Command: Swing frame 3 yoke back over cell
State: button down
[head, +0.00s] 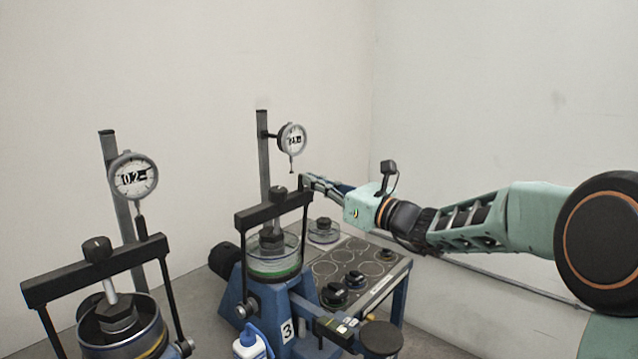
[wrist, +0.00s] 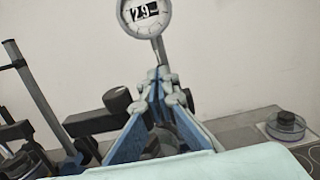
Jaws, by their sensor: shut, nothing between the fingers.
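Frame 3 (head: 287,331) is the blue frame with the "3" label, in the middle of the head view. Its black yoke (head: 262,213) stands up, with the crossbar above the clear-walled cell (head: 274,266) and a knob on top. The cell holds a dark cap (head: 271,239). In the wrist view the yoke crossbar (wrist: 90,123) and its knob (wrist: 117,101) are left of the fingers. My gripper (head: 304,181) is shut and empty by the crossbar's right end; its fingertips (wrist: 160,77) meet in the wrist view. I cannot tell whether they touch the yoke.
A dial gauge (head: 292,138) on a post hangs above frame 3, close to my fingers. Another frame (head: 120,325) with its own gauge (head: 133,176) stands at left. A worktop (head: 375,262) with round recesses lies behind, and a white bottle (head: 250,343) is in front.

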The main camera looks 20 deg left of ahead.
aim_at(299, 181)
jog(key=a+p, duration=0.1)
jog(key=p, duration=0.1)
jog(key=w+a+r+h+p, duration=0.1)
jog(key=a+p, duration=0.1)
jog(key=shift+w+a+r+p, duration=0.15)
jog(key=shift+p, duration=0.25)
jog(key=shift+w+a+f+g+h+p, duration=0.2)
jog(key=shift+w+a+g+h+p, duration=0.1)
jog(key=shift+a+p, duration=0.3)
jog(key=shift+d, duration=0.1)
